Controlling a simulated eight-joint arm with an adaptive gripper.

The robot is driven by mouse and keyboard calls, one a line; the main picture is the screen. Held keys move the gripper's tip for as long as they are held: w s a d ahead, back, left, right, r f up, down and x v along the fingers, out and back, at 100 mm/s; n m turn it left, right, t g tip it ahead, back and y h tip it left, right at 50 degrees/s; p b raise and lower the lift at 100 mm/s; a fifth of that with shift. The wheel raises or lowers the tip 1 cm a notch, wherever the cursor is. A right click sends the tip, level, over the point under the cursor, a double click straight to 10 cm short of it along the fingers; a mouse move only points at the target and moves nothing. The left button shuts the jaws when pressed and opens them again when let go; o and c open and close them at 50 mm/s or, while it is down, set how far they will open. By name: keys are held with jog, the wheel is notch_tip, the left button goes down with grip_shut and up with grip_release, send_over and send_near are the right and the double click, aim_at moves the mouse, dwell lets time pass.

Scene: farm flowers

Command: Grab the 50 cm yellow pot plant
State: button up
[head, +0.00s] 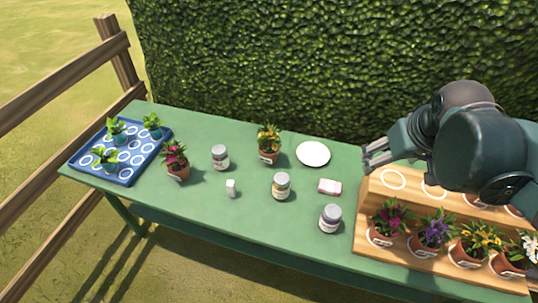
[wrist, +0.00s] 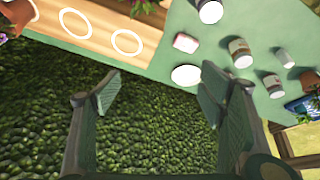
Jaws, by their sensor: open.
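A yellow-flowered plant in a terracotta pot (head: 268,156) stands upright at the back middle of the green table, left of a white plate. A second yellow-flowered potted plant (head: 478,243) sits in the front row of the wooden stand at the right. Both pots carry a white label too small to read. My gripper (head: 374,158) is open and empty, over the back of the table near the stand's left end, apart from both yellow plants. In the wrist view my open fingers (wrist: 158,92) frame the hedge; no yellow plant shows clearly there.
The wooden stand (head: 375,232) also holds purple, magenta and white plants. The white plate (head: 313,154), a small pink-and-white block (head: 329,187) and several jars (head: 281,186) lie between. A magenta plant (head: 175,160) and blue tray (head: 130,173) are left. A hedge (head: 330,60) rises behind.

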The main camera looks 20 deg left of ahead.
jog(key=w+a+n+g+p, duration=0.15)
jog(key=w+a+n, duration=0.25)
jog(key=w+a, duration=0.5)
jog(key=n+g+p, duration=0.4)
jog(key=n, duration=0.5)
send_over(269, 152)
jog(key=shift+h, duration=0.4)
jog(key=f, duration=2.1)
jog(key=shift+w+a, duration=0.2)
jog(key=shift+w, duration=0.05)
jog(key=shift+f, duration=0.1)
jog(key=shift+f+b, duration=0.35)
jog(key=shift+f, duration=0.9)
jog(key=shift+f, duration=0.1)
